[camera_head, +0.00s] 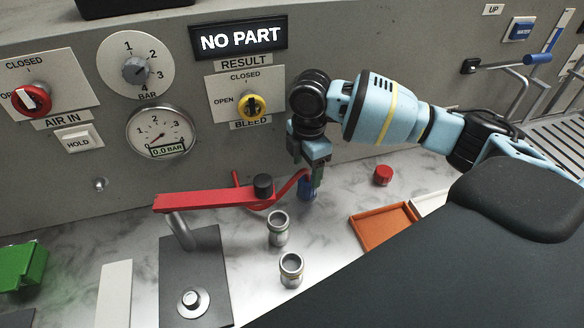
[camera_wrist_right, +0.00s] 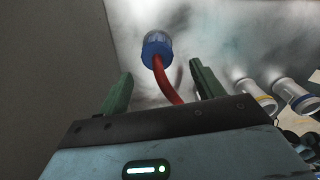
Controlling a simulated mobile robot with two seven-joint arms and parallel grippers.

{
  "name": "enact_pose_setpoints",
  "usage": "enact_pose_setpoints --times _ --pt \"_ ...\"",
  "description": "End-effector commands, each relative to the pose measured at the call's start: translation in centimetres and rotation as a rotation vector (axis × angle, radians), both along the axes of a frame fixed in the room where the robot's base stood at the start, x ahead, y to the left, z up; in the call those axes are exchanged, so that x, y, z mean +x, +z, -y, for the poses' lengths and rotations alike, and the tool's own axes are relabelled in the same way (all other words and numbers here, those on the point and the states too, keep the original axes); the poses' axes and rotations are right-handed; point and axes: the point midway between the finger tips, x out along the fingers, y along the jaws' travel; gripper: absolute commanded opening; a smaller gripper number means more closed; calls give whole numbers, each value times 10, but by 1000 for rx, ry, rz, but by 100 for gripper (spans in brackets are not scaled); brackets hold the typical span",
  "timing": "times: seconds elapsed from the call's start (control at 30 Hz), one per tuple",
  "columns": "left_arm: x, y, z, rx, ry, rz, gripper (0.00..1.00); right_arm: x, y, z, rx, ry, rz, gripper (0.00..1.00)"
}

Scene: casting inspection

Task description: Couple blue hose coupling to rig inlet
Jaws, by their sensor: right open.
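The blue hose coupling (camera_head: 306,190) is on the marble bench near the back panel, with a red hose (camera_head: 288,190) running from it. My right gripper (camera_head: 311,172) is just above the coupling, pointing down. In the right wrist view the gripper (camera_wrist_right: 161,70) is open, with the red hose (camera_wrist_right: 168,82) passing between its fingers and the blue coupling (camera_wrist_right: 157,47) beyond the fingertips. I see no grip on either. A small metal fitting (camera_head: 100,184) sticks out of the panel at the left; I cannot tell whether it is the rig inlet. My left gripper is not in view.
A red clamp bar (camera_head: 205,200) with a black knob (camera_head: 263,186) spans above a dark plate (camera_head: 185,262). Two metal cylinders (camera_head: 278,230) (camera_head: 291,270) stand in front. A red cap (camera_head: 383,175) and orange tray (camera_head: 372,237) are at the right. The panel (camera_head: 190,170) rises behind.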

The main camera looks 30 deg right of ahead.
Motion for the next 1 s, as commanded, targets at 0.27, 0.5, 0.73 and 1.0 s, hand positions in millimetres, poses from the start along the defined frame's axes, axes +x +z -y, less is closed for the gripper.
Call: enact_pose_setpoints --times 0.27,0.5,0.73,1.0 --pt "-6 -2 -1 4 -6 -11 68 0 -2 1 -3 0 -4 67" --pt "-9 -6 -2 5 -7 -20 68 0 -23 2 -3 -1 -5 67" --pt "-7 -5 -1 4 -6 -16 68 0 -31 3 -3 0 -3 67" --pt "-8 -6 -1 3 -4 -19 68 3 -67 8 -3 0 -4 67"
